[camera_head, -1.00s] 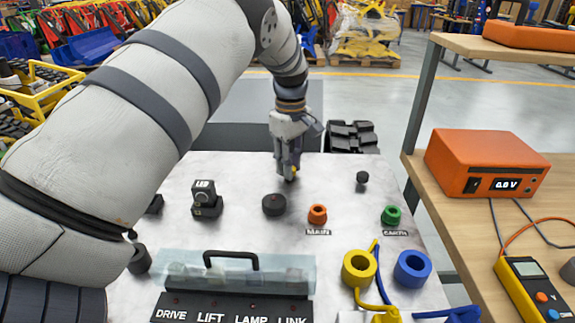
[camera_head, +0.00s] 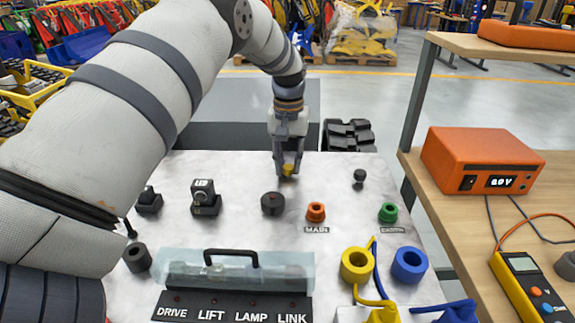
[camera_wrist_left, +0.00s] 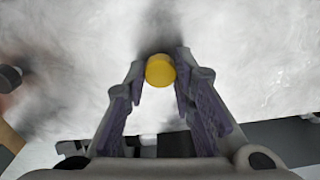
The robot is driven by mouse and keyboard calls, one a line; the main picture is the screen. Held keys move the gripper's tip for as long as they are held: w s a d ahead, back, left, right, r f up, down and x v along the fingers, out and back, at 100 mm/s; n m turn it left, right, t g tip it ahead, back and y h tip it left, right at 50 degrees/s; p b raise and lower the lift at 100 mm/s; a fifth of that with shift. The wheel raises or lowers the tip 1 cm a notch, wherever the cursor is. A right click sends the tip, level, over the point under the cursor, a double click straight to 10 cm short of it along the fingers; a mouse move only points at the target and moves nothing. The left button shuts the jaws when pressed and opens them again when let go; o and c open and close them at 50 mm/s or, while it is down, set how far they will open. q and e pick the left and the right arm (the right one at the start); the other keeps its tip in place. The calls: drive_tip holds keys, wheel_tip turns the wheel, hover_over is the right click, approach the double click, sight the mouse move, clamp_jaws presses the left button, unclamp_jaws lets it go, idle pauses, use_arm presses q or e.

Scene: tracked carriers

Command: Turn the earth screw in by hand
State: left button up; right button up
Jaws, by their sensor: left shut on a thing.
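My left gripper (camera_head: 287,170) reaches down over the far part of the white panel (camera_head: 240,170). Its fingers are shut on a small yellow round-headed piece (camera_head: 288,169), which I take to be the earth screw. In the left wrist view the round yellow top (camera_wrist_left: 160,70) sits between the fingertips (camera_wrist_left: 161,76), facing the camera. Its lower part is hidden, so I cannot tell how deep it sits. A green post (camera_head: 388,212) labelled EARTH stands at the right of the panel, apart from the gripper. My right gripper is not in view.
An orange post (camera_head: 316,212) marked MAIN and a dark round knob (camera_head: 273,204) stand nearer me. A clear cover (camera_head: 235,271) with a handle is at the front. An orange meter box (camera_head: 482,160) stands on the right bench.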

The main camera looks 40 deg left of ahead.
use_arm(q)
drive_tip(key=m, duration=0.9)
drive_tip(key=shift+m, duration=0.3)
drive_tip(key=o, duration=0.9)
drive_tip(key=shift+o, duration=0.2)
